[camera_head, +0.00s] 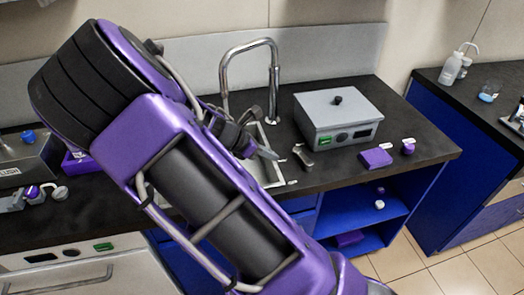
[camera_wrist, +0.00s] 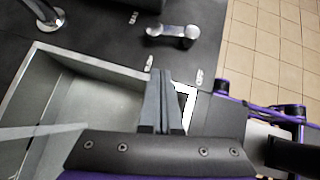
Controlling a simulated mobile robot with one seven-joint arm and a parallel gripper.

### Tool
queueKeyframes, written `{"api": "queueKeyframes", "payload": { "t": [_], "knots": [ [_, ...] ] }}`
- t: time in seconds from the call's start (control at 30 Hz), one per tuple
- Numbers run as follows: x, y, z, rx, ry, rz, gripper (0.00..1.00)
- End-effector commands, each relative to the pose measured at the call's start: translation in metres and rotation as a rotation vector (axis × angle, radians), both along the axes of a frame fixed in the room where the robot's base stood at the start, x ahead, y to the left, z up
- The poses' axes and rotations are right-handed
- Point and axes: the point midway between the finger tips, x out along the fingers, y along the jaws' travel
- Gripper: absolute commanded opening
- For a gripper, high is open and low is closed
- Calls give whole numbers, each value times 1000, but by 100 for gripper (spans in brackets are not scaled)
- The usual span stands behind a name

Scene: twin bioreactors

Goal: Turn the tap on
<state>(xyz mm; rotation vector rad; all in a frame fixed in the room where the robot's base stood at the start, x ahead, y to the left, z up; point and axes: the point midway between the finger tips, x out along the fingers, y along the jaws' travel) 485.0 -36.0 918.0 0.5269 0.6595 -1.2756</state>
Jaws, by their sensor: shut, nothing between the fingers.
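The chrome tap (camera_head: 249,45) is a tall gooseneck at the back of the sink (camera_head: 276,180), and its base (camera_wrist: 48,14) shows at top left in the wrist view. A short metal lever-like piece (camera_head: 303,157) sits on the dark counter right of the sink; it also shows in the wrist view (camera_wrist: 172,34). My gripper (camera_head: 274,155) is over the sink's right edge, left of that piece and apart from it. In the wrist view my gripper's fingers (camera_wrist: 162,75) are together and empty. A pale streak crosses the sink; I cannot tell whether it is water.
A grey box device (camera_head: 338,108) stands on the counter right of the tap. A purple block (camera_head: 376,158) and small purple item (camera_head: 408,149) lie in front. Open blue shelves (camera_head: 365,205) are below. Bottles stand on the right counter (camera_head: 440,85).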

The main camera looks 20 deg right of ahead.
Motion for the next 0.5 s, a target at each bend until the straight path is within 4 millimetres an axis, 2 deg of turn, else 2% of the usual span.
{"api": "queueKeyframes", "payload": {
  "t": [0.03,0.17,0.3,0.5],
  "knots": [
    [1,-10,-10,-4,2,-4,0],
    [5,-27,-28,-2,2,-4,0],
    [10,-48,-25,0,-1,-4,0],
    [14,-62,-24,1,-1,-1,0]
  ]
}}
